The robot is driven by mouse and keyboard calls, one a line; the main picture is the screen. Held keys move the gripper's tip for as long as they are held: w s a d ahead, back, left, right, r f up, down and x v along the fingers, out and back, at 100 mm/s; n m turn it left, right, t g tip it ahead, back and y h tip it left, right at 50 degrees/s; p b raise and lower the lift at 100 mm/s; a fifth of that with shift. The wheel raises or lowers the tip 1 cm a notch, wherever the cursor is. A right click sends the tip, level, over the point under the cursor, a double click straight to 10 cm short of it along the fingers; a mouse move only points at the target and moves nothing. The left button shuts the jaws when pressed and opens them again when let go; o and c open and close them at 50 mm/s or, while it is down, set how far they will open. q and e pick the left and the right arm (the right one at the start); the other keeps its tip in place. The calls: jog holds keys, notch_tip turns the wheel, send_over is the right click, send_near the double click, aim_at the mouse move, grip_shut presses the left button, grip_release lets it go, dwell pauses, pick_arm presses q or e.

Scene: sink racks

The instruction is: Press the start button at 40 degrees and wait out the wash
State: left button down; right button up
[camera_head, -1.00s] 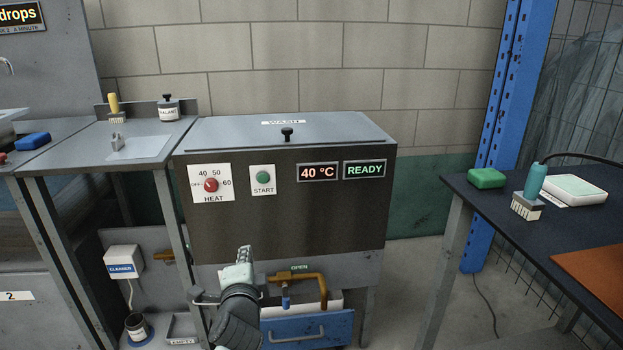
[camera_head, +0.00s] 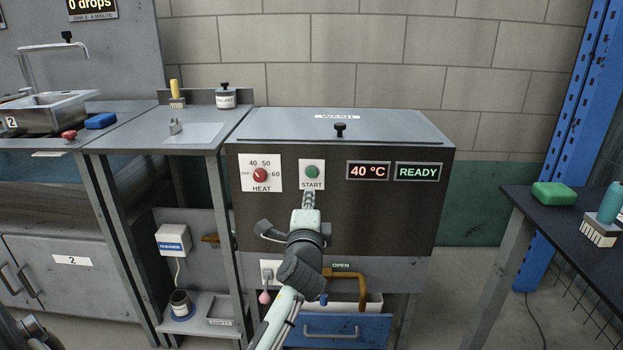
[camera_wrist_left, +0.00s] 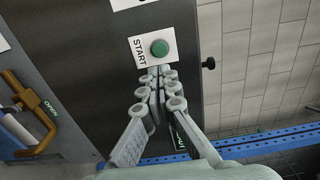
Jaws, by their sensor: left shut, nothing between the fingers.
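The washer (camera_head: 400,215) is a dark box with a grey lid, in the middle of the head view. Its green start button (camera_head: 312,172) sits on a white START plate; it also shows in the left wrist view (camera_wrist_left: 159,48). The red heat knob (camera_head: 260,174) is to the button's left. The temperature display (camera_head: 368,171) reads 40 °C, and the status display (camera_head: 417,172) reads READY. My left gripper (camera_head: 309,194) is shut and empty, its tips just below the button; in the wrist view a small gap shows between the fingertips and the button.
A brown pipe handle (camera_head: 349,278) marked OPEN and a blue drawer (camera_head: 345,331) are below the washer. A sink (camera_head: 50,112) stands at the left. A dark table (camera_head: 570,235) with a green block (camera_head: 554,195) stands at the right.

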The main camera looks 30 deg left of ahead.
aim_at(312, 173)
pick_arm(q)
jog(key=x, duration=0.8)
jog(key=shift+w+r, duration=0.1)
jog(key=shift+w+a, duration=0.35)
jog(key=shift+w, duration=0.25)
pick_arm(e)
jog(key=shift+w+f, duration=0.35)
jog(key=shift+f, duration=0.2)
pick_arm(q)
jog(key=shift+w, duration=0.1)
